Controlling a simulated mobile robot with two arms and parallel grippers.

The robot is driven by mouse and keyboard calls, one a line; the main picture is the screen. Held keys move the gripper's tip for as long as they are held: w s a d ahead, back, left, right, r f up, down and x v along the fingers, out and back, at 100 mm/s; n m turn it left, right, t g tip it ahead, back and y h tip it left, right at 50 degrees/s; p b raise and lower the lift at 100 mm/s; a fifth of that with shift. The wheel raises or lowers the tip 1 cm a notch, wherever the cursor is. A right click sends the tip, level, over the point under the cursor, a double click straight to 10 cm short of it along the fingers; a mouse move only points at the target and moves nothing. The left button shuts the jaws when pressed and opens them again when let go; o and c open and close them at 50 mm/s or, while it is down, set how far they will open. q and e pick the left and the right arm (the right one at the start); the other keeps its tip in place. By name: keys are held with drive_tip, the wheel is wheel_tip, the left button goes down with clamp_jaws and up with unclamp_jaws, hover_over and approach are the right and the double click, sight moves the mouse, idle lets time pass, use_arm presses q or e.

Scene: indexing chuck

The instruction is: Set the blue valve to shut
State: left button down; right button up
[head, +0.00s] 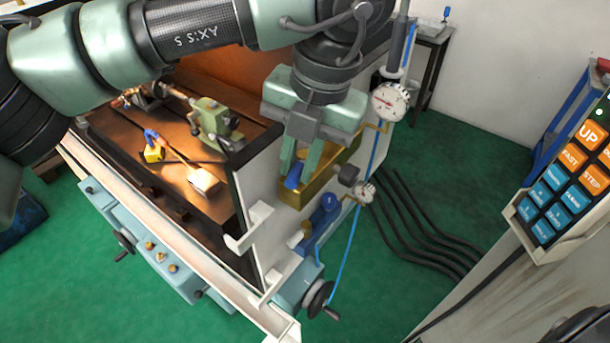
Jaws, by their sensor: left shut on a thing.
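The blue valve (293,178) shows as a small blue lever at the brass block (289,193) on the end of the machine. My left gripper (296,174) comes down over it from above, its green fingers shut on the blue lever. The fingers and palm hide much of the lever and part of the brass block, so I cannot tell its exact setting. My right gripper is not in view.
A pressure gauge (390,101) and a smaller gauge (365,191) stand right of the gripper. A blue filter unit (325,214) with blue hose sits below. White brackets (249,229) jut from the machine's end. A button pendant (570,175) is at the far right.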

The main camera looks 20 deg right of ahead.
use_arm(q)
drive_tip(key=shift+w+a+m+b, duration=0.15)
drive_tip(key=shift+a+m+b, duration=0.15)
drive_tip(key=shift+m+b, duration=0.6)
drive_tip(key=shift+r, duration=0.1)
drive_tip(key=c, duration=1.3)
unclamp_jaws()
drive_tip(key=shift+c, duration=0.2)
